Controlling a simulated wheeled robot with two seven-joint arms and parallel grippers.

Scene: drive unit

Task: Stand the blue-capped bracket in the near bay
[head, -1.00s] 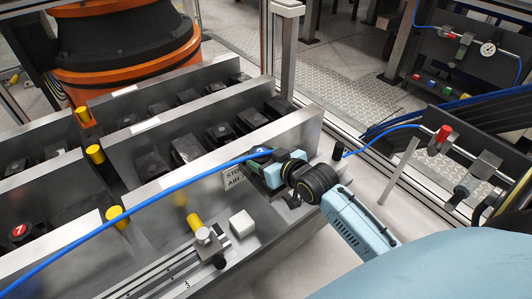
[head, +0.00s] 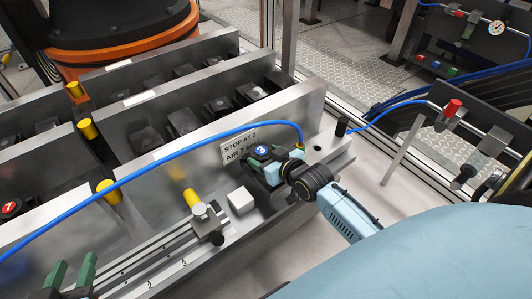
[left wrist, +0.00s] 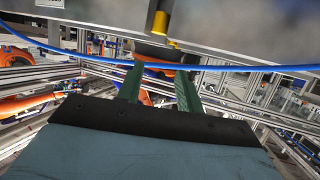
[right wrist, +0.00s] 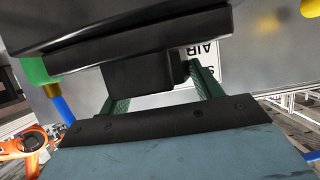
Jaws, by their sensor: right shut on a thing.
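My right gripper (head: 268,168) is at the right end of the front wall, shut on a dark block. In the right wrist view the dark block (right wrist: 145,75) sits between the green fingers. A blue disc marked 3 (head: 289,149) shows on top, so I take this as the blue-capped bracket; its lower part is hidden. It is in front of the wall, outside the bays; I cannot tell whether it touches anything below. The near bay seems to be the slot behind the front wall (head: 300,108). My left gripper (head: 73,272) is open and empty at bottom left.
A blue hose (head: 170,155) arches across the front to the held block; its fitting shows in the right wrist view (right wrist: 35,72). Dark blocks (head: 185,122) stand between the walls. Yellow-topped posts (head: 192,197), a white cube (head: 241,201) and a sign (head: 238,150) are nearby.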

